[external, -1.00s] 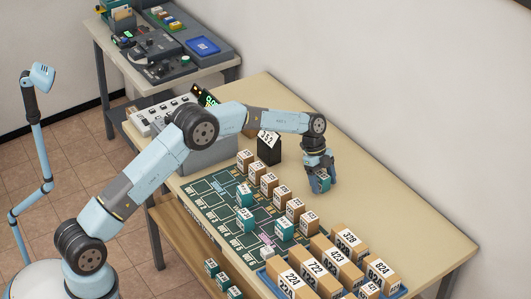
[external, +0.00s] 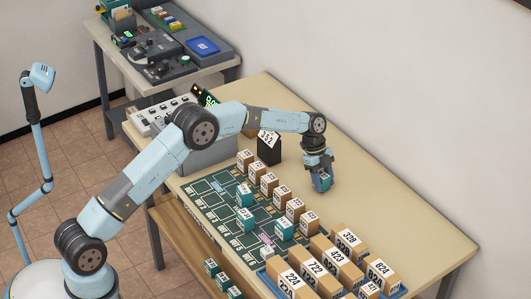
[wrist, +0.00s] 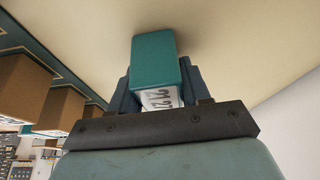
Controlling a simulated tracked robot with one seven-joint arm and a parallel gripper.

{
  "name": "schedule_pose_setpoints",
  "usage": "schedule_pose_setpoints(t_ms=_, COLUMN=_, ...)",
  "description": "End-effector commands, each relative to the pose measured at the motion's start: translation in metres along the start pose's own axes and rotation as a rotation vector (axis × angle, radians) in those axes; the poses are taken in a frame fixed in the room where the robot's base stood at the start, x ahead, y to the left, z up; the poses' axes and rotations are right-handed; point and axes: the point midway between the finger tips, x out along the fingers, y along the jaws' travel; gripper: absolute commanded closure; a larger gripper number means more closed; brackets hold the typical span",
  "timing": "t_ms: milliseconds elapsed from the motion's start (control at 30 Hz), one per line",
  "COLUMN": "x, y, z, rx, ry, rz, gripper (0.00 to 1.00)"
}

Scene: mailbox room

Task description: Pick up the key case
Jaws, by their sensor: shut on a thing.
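A teal key case (wrist: 155,62) with a white number label is between my fingers in the wrist view. My gripper (external: 321,181) is shut on it, pointing down over the bare right part of the table, right of the row of brown boxes. In the external view the held key case (external: 323,182) is small and partly covered by the fingers. I cannot tell whether its bottom touches the table top.
A row of numbered brown boxes (external: 268,185) and several teal cases (external: 284,230) stand on the green marked mat (external: 225,222). A blue tray (external: 275,284) with larger numbered boxes is at the front. A black stand with a number card (external: 268,150) is behind. The table's right side (external: 385,205) is clear.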

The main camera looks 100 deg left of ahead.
Motion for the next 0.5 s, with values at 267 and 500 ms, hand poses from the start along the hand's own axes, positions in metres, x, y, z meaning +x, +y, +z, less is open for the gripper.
schedule_pose_setpoints(t_ms=267, x=-0.028, y=0.0, z=-0.012, rx=0.001, ry=0.0, rz=-0.003, gripper=0.86)
schedule_pose_setpoints(t_ms=500, x=-0.06, y=0.024, z=-0.017, rx=0.0, ry=0.0, rz=-0.003, gripper=0.86)
